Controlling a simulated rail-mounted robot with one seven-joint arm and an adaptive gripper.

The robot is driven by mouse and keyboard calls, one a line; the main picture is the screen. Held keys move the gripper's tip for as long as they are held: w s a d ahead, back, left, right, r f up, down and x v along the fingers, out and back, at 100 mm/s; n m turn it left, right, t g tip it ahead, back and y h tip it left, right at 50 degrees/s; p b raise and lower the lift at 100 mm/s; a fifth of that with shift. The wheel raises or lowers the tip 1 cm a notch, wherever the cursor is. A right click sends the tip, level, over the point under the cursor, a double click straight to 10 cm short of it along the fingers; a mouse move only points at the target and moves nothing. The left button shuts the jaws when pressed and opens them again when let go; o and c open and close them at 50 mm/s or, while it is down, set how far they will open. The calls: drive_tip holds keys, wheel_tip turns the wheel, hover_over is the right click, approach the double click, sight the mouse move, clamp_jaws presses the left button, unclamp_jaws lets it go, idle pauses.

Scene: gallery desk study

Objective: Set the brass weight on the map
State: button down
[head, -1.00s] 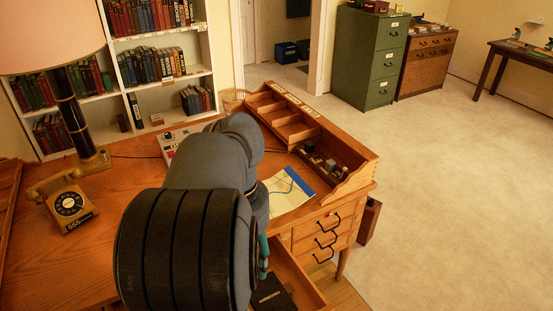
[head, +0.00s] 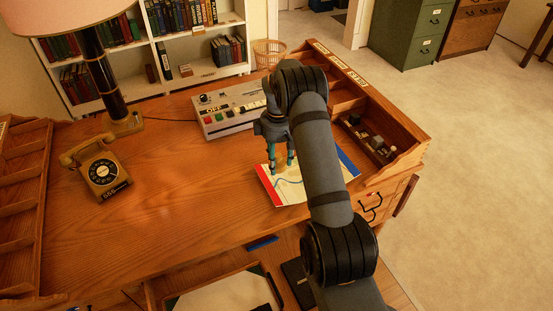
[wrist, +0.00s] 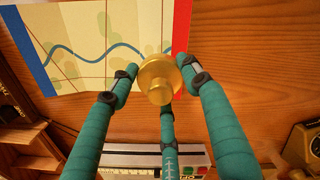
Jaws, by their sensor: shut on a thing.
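The brass weight (wrist: 158,80) is a round gold piece with a knob, held between my gripper's teal fingers in the wrist view. My gripper (head: 282,170) points down over the left part of the map (head: 296,192) in the head view, where I cannot make out the weight. The map has a red edge, a blue edge and a blue river line; it also shows in the wrist view (wrist: 95,72). There the weight overlaps the map near its red edge. I cannot tell whether the weight touches the map.
A grey device (head: 228,108) with coloured buttons stands behind the map. An organiser (head: 405,130) with small dark items is to the right. A rotary telephone (head: 101,175) and lamp (head: 97,80) stand left. An open drawer (head: 262,285) juts out in front. The desk's middle is bare.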

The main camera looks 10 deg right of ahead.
drive_tip(key=shift+w+a+f, duration=0.15)
drive_tip(key=shift+a+f, duration=0.05)
drive_tip(key=shift+f, duration=0.35)
drive_tip(key=shift+f+b, duration=2.05)
drive_tip(key=shift+f, duration=0.55)
drive_tip(key=shift+f+b, duration=0.55)
drive_tip(key=shift+f, duration=0.15)
drive_tip(key=c, duration=0.8)
unclamp_jaws()
